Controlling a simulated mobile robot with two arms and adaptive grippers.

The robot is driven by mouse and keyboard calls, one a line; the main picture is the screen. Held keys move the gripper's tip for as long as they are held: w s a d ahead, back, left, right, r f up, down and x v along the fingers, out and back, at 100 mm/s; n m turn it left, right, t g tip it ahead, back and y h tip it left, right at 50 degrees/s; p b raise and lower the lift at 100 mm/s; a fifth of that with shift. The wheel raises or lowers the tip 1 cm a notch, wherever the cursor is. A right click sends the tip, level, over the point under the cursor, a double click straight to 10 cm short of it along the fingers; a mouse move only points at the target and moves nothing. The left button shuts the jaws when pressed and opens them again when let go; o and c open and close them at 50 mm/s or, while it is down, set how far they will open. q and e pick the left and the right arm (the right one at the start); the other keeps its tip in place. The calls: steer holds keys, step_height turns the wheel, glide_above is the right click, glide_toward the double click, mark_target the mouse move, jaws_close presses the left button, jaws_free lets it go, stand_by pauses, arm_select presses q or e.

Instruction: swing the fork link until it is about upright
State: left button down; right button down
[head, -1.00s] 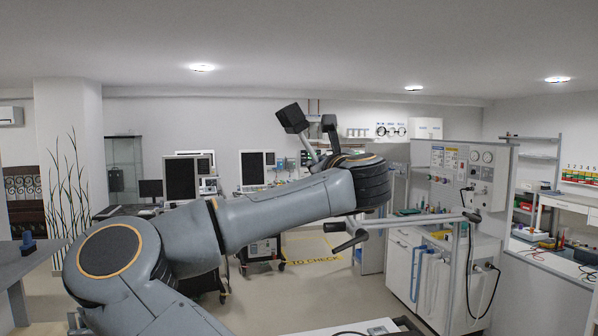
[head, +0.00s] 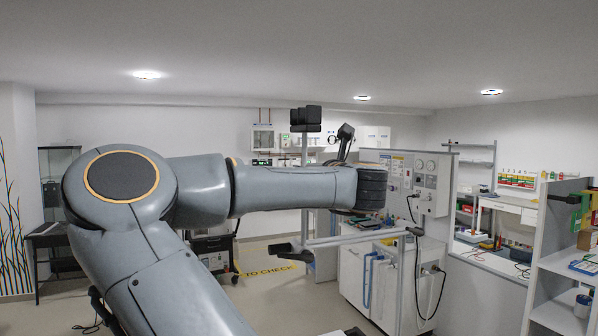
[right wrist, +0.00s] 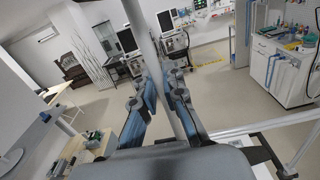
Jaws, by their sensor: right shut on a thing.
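The fork link is a slim grey bar (head: 304,149) in the head view, with a black block at its top. It stands about upright there, its middle hidden behind my forearm. Its lower end shows near a pale horizontal bar (head: 362,238) below my forearm. In the right wrist view the link (right wrist: 143,28) runs from the top edge down between the fingers. My right gripper (right wrist: 167,72) is shut on it, with a blue-padded finger on each side. In the head view the gripper is mostly hidden by my arm. My left gripper is not in view.
A white equipment cabinet (head: 357,283) with hoses and a panel (head: 425,180) stands to the right, near the horizontal bar. Shelving (head: 560,262) is at far right. Ventilators (right wrist: 172,42) stand ahead in the wrist view. Open floor (head: 262,250) lies below the forearm.

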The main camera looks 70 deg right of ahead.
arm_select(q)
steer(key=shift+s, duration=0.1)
arm_select(e)
steer(key=shift+f, duration=0.25)
steer(key=c, duration=1.4)
jaws_free()
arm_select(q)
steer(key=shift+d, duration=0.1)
arm_select(e)
steer(key=shift+d, duration=0.1)
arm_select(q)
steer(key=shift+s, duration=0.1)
arm_select(e)
steer(key=shift+r, duration=0.1)
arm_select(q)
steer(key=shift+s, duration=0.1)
arm_select(e)
steer(key=shift+s, duration=0.1)
steer(key=v, duration=1.2)
